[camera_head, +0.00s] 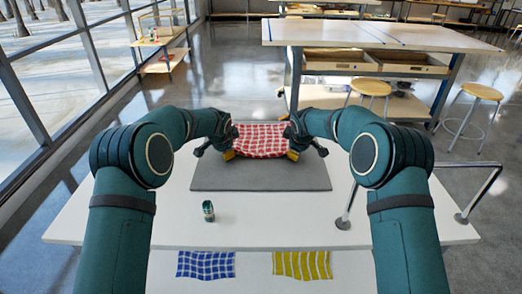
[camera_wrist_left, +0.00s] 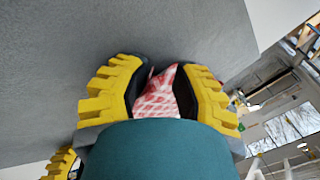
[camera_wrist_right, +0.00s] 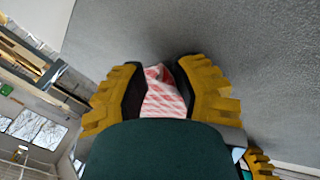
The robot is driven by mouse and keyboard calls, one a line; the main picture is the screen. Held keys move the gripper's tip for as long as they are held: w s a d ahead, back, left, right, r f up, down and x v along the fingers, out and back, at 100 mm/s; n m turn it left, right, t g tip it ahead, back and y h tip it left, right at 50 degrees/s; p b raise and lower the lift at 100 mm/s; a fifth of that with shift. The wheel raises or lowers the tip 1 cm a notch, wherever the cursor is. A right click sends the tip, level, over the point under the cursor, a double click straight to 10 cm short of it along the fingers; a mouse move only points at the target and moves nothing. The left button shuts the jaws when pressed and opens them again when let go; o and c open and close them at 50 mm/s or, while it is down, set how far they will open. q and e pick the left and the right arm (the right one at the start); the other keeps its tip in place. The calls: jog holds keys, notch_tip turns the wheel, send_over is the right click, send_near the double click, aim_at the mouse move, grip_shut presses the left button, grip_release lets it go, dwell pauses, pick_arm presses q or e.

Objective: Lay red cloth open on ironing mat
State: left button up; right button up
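The red and white checked cloth (camera_head: 262,140) hangs spread between my two grippers over the grey ironing mat (camera_head: 260,182). My left gripper (camera_head: 228,154) is at the cloth's left side. In the left wrist view, its yellow fingers are closed on a bunched part of the cloth (camera_wrist_left: 158,98). My right gripper (camera_head: 294,154) is at the right side. In the right wrist view, its fingers are closed on another part of the cloth (camera_wrist_right: 163,95). The cloth hides the mat's far middle; whether its lower edge touches the mat cannot be told.
A small dark green can (camera_head: 208,211) stands on the white table (camera_head: 120,215) in front of the mat. A metal rail (camera_head: 346,208) stands right of the mat. A workbench (camera_head: 375,38) is behind.

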pick_arm(q)
jog(key=shift+o, duration=0.4)
jog(key=shift+s+d+f, duration=0.1)
jog(key=shift+s+f, duration=0.1)
jog(key=shift+f, duration=0.15)
pick_arm(e)
jog(key=shift+o, duration=0.4)
jog(key=shift+s+a+f, duration=0.1)
jog(key=shift+s+f, duration=0.1)
jog(key=shift+f, duration=0.1)
pick_arm(q)
jog(key=shift+s+d, duration=0.1)
jog(key=shift+d, duration=0.05)
pick_arm(e)
jog(key=shift+s+a+f, duration=0.1)
jog(key=shift+a, duration=0.05)
pick_arm(q)
jog(key=shift+d, duration=0.1)
pick_arm(e)
jog(key=shift+a, duration=0.1)
